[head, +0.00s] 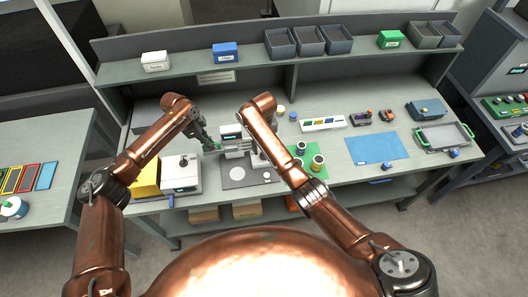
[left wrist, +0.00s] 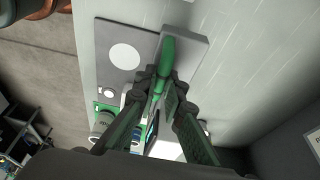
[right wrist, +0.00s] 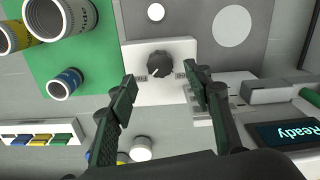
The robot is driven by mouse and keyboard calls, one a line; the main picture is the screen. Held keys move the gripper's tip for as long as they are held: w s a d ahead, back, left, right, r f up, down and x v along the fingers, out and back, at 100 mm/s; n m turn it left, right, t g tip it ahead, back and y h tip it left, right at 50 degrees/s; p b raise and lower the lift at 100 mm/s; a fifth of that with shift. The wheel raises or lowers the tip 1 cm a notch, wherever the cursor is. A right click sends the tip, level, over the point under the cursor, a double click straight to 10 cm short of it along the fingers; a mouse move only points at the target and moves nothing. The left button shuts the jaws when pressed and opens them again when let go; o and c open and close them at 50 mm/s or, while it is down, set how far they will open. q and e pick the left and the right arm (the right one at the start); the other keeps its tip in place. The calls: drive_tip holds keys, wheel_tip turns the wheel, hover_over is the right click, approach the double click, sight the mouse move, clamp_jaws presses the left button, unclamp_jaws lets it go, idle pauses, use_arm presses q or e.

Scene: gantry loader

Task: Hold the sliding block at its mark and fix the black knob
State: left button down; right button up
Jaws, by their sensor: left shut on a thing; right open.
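The black knob (right wrist: 160,65) sits on a white plate (right wrist: 140,98) in the right wrist view. My right gripper (right wrist: 165,82) is open, with its fingertips on either side of the knob's near side and apart from it. In the head view my right arm hides most of that gripper. My left gripper (left wrist: 163,92) is shut on a green piece (left wrist: 166,55) beside a grey bar (left wrist: 190,62); it also shows at the loader in the head view (head: 216,147). A grey block (right wrist: 270,93), probably the sliding block, lies right of the knob. I cannot make out its mark.
A "Ready" display (right wrist: 290,133) stands close to the right gripper. A green mat (right wrist: 80,95) with several cylinders lies left of the knob. A yellow bin (head: 146,178) and a white box (head: 181,173) stand left of the loader. A blue mat (head: 376,148) is clear.

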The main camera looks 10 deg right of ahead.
use_arm(q)
drive_tip(key=shift+w+r, duration=0.15)
drive_tip(key=shift+w, duration=0.05)
use_arm(e)
wheel_tip(320, 180, up, 8)
drive_tip(key=shift+f, duration=0.2)
use_arm(q)
drive_tip(key=c, duration=1.7)
unclamp_jaws()
drive_tip(key=shift+s, duration=0.15)
drive_tip(key=shift+f, duration=0.2)
drive_tip(key=p+v, duration=0.8)
drive_tip(key=v, duration=0.1)
drive_tip(key=shift+r, duration=0.1)
use_arm(e)
wheel_tip(320, 180, up, 8)
drive_tip(key=shift+f, duration=0.1)
